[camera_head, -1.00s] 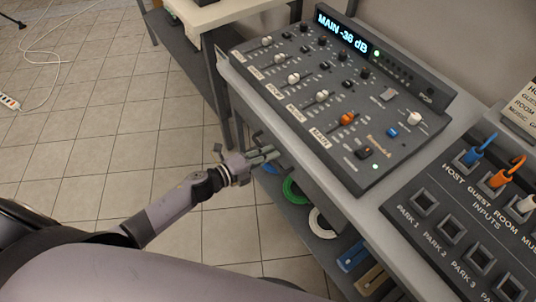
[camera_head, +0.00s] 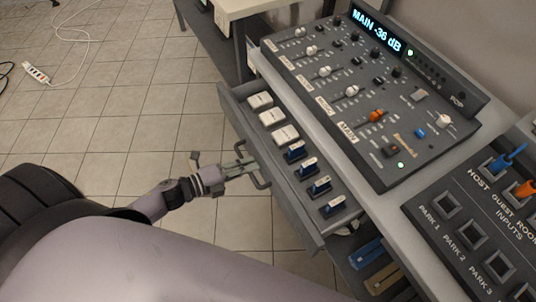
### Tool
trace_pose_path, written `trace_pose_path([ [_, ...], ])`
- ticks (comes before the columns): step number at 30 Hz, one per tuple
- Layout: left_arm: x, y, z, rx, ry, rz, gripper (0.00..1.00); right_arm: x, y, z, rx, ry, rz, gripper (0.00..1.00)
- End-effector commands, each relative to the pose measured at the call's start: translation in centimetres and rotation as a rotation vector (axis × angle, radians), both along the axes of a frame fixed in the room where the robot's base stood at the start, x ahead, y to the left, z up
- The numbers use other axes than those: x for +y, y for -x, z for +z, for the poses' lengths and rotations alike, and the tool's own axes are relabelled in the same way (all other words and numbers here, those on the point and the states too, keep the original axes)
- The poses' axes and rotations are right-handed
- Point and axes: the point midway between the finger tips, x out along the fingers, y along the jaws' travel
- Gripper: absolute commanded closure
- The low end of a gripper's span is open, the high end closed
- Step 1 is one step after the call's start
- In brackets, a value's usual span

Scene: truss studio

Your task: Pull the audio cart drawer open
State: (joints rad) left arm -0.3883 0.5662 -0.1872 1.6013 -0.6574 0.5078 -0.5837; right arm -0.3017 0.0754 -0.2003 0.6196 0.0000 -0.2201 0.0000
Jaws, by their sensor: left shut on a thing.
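The audio cart drawer (camera_head: 237,112) is pulled out from under the cart's light top (camera_head: 317,121), toward my left arm. Inside it lie several white blocks (camera_head: 272,117) and several dark pieces with blue parts and white labels (camera_head: 308,168). My left gripper (camera_head: 254,168) is shut on the drawer handle (camera_head: 264,183), a grey bar on the drawer's outer front. The fingers partly cover the handle. My right gripper is out of view.
An audio mixer (camera_head: 380,80) reading "MAIN -36 dB" sits on the cart top. A patch panel (camera_head: 465,240) with plugs stands at the right. Blue and tan items (camera_head: 366,255) lie on the lower shelf.

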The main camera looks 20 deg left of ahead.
Motion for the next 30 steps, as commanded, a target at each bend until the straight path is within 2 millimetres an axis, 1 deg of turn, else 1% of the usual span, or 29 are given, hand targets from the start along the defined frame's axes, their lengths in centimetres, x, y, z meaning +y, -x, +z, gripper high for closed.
trace_pose_path([
  [1, 0.9, 1.3, -0.2, 0.007, -0.002, 0.002, 1.00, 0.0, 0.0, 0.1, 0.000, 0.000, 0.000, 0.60],
  [3, 1.9, 2.6, -0.2, 0.007, -0.002, 0.002, 1.00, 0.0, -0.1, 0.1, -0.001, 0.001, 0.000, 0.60],
  [9, 4.2, 5.5, -0.1, 0.005, -0.002, 0.001, 1.00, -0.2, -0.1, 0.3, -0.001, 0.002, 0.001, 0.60],
  [12, 5.0, 6.5, -0.1, 0.004, -0.002, 0.001, 1.00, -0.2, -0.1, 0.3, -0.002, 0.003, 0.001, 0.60],
  [15, 5.5, 7.2, -0.1, 0.003, 0.000, 0.001, 1.00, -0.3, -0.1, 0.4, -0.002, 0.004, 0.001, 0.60],
  [19, 5.9, 7.6, 0.0, 0.000, -0.001, 0.000, 1.00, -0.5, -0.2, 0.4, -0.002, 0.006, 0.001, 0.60],
  [30, 6.1, 7.8, -0.1, 0.000, -0.001, 0.000, 1.00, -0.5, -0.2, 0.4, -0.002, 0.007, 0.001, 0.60],
])
